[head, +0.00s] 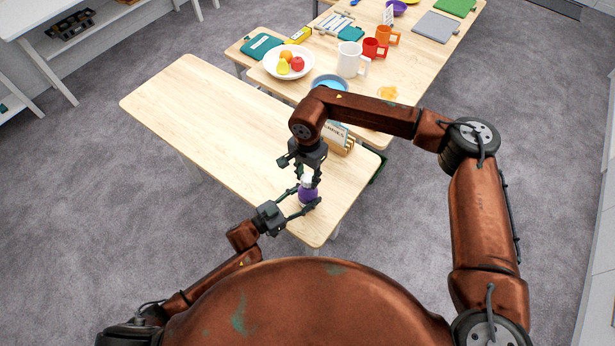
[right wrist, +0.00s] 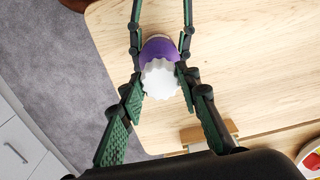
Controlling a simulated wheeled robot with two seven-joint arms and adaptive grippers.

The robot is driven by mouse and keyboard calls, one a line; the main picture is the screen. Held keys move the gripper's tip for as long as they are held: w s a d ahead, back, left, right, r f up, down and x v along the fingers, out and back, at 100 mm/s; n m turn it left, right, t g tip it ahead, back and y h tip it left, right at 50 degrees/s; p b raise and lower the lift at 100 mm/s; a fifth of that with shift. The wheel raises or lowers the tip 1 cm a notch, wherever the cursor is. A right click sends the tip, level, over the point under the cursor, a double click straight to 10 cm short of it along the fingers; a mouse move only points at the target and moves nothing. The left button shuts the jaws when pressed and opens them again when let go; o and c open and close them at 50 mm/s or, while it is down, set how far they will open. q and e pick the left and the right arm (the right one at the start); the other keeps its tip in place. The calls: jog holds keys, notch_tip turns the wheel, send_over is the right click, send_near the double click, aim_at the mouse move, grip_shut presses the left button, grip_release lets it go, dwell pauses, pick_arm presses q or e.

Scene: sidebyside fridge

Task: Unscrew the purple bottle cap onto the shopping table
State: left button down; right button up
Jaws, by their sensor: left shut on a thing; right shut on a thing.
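The purple bottle (head: 308,194) stands upright near the front corner of the near wooden table (head: 215,115). Its white ridged cap (right wrist: 160,78) is on top of the purple body (right wrist: 158,47). My left gripper (head: 309,201) comes in from the left, low over the table, and is shut on the bottle's body. Its fingers also show on both sides of the body in the right wrist view. My right gripper (head: 307,179) points down from above and is shut on the cap. From these views I cannot tell whether the cap is loose.
A wooden holder with a lettered card (head: 338,137) stands behind the bottle, near my right arm. A second table behind carries a fruit plate (head: 289,62), a blue bowl (head: 329,83), a white pitcher (head: 350,59) and mugs. The near table's left part is clear.

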aim_at(308, 178)
pick_arm(q)
jog(key=shift+f, duration=0.15)
pick_arm(e)
jog(key=shift+r, duration=1.95)
pick_arm(q)
jog(key=c, duration=1)
grip_release()
jog(key=shift+o, duration=0.2)
